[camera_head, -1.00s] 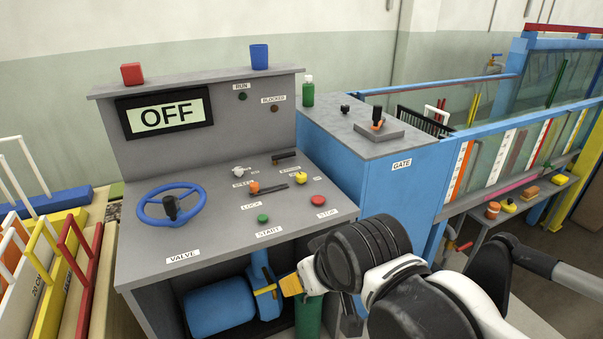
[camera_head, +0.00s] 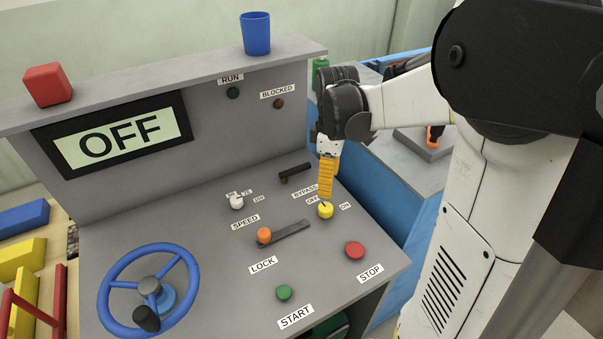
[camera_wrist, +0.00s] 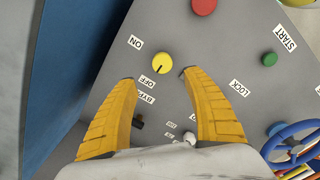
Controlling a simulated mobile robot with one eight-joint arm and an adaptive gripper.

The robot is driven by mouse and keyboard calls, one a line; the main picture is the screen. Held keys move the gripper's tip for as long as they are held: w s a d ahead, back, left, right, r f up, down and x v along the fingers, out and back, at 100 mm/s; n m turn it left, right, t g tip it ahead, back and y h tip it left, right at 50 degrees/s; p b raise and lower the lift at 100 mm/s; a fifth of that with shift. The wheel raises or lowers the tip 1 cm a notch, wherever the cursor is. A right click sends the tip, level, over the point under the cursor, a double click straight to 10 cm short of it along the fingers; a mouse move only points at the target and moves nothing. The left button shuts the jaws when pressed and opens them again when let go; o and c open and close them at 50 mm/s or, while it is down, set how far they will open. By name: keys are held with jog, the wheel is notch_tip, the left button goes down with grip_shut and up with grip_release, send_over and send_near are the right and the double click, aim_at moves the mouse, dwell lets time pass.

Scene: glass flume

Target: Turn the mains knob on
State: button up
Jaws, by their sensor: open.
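The yellow mains knob (camera_head: 325,210) sits on the grey sloping console panel, between an OFF label and an ON label. In the wrist view the knob (camera_wrist: 163,63) shows a dark pointer line, which lies nearer the OFF label than the ON label. My gripper (camera_head: 326,196) is just above the knob in the head view. In the wrist view its two yellow fingers (camera_wrist: 156,76) are spread apart, with the knob just beyond their tips and nothing held. The console display (camera_head: 120,133) reads OFF.
A red STOP button (camera_head: 355,250), a green START button (camera_head: 284,292) and an orange LOCK knob (camera_head: 264,235) are close by. A white SPEED knob (camera_head: 237,202) and a dark BYPASS lever (camera_head: 295,171) sit farther back. A blue valve wheel (camera_head: 150,290) is at left.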

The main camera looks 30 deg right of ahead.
aim_at(327, 207)
jog(key=f+b, duration=0.1)
jog(key=f, duration=0.2)
jog(key=f+b, duration=0.2)
jog(key=f, duration=0.2)
jog(key=f+b, duration=0.1)
jog(key=f, duration=0.2)
jog(key=shift+s+f, duration=0.15)
jog(key=shift+s, duration=0.15)
jog(key=c, duration=1.2)
